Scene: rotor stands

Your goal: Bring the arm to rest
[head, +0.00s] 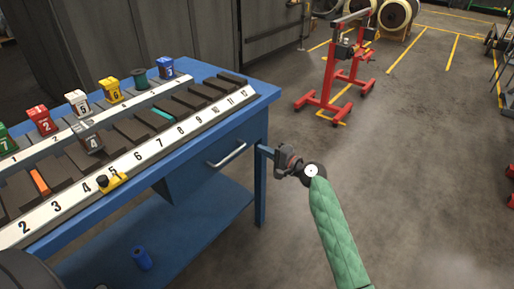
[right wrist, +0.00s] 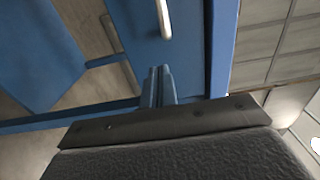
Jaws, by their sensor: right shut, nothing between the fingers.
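My right arm, in a green quilted sleeve, comes in from the lower right in the head view. My right gripper (head: 265,150) is beside the blue workbench (head: 262,88), near its right front leg, outside the drawer front. The gripper's blue fingers also show in the right wrist view (right wrist: 158,72); they are together with nothing between them. Blue bench surfaces and a metal handle (right wrist: 164,18) lie beyond the fingers there. Whether the fingertips touch the bench I cannot tell. My left gripper is not in view.
Numbered blocks, including a red one (head: 42,121) and a yellow one (head: 110,89), stand on the bench's rack. A yellow-black piece (head: 112,182) lies at its front. A blue cylinder (head: 141,258) is low down.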

